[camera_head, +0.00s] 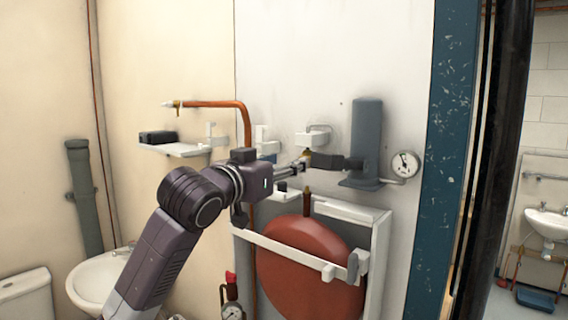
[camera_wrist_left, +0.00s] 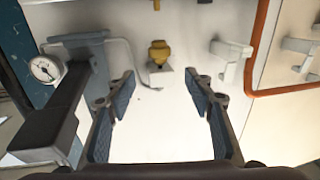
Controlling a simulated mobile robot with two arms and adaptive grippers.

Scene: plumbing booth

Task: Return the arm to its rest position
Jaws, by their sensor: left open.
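My left arm (camera_head: 165,240) reaches up from the bottom of the head view toward the wall. My left gripper (camera_head: 303,166) is in front of the wall, near a small brass-yellow fitting and left of a grey cylinder (camera_head: 367,135). In the left wrist view the two fingers of my left gripper (camera_wrist_left: 161,92) stand wide apart with nothing between them. The yellow fitting (camera_wrist_left: 159,51) shows beyond the fingertips, apart from them. My right gripper is in neither view.
A dark bar (camera_head: 335,161) projects beside the cylinder, close to my gripper. A pressure gauge (camera_head: 405,164) is to the right. Below are a red round tank (camera_head: 300,262) and its white frame (camera_head: 376,240). A copper pipe (camera_head: 220,103) and shelf (camera_head: 172,149) are left. A sink (camera_head: 91,280) is lower left.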

